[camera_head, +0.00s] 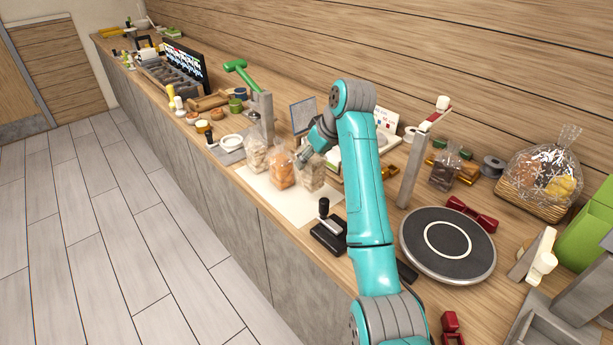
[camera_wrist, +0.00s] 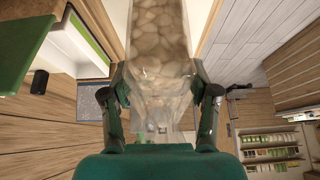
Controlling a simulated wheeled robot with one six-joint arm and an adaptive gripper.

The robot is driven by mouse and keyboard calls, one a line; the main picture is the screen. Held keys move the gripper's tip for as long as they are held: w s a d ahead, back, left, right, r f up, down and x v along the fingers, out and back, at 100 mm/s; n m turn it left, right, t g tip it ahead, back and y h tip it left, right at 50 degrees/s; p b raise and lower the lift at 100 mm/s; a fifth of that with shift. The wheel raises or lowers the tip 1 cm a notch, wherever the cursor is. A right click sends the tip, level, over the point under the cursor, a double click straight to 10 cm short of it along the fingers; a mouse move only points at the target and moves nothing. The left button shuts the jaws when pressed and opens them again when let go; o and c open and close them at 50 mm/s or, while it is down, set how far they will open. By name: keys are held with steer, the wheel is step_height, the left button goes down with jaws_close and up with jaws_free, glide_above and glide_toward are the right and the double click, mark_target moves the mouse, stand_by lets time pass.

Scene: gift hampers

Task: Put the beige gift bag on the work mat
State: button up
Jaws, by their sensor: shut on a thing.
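The beige gift bag (camera_head: 313,177) is a clear bag with pale, rounded contents. In the wrist view the bag (camera_wrist: 160,45) is upside down in the picture, and my gripper (camera_wrist: 163,92) is shut on its gathered clear neck. In the head view my gripper (camera_head: 305,158) is just above this bag, partly hidden by my wrist. The bag is at the right edge of the white work mat (camera_head: 290,206); I cannot tell whether its base touches the mat. An orange-filled bag (camera_head: 282,170) and another pale bag (camera_head: 255,154) stand on the mat to its left.
A black device with a knob (camera_head: 328,232) is at the mat's front right corner. A round dark turntable (camera_head: 448,243) is to the right. A grey post (camera_head: 263,115) and a small stand board (camera_head: 303,115) rise behind the bags. The mat's front part is bare.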

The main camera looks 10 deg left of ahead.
mark_target(311, 178)
steer(key=shift+f, duration=3.25)
steer(key=shift+f, duration=0.1)
steer(key=o, duration=1.3)
steer(key=v, duration=1.2)
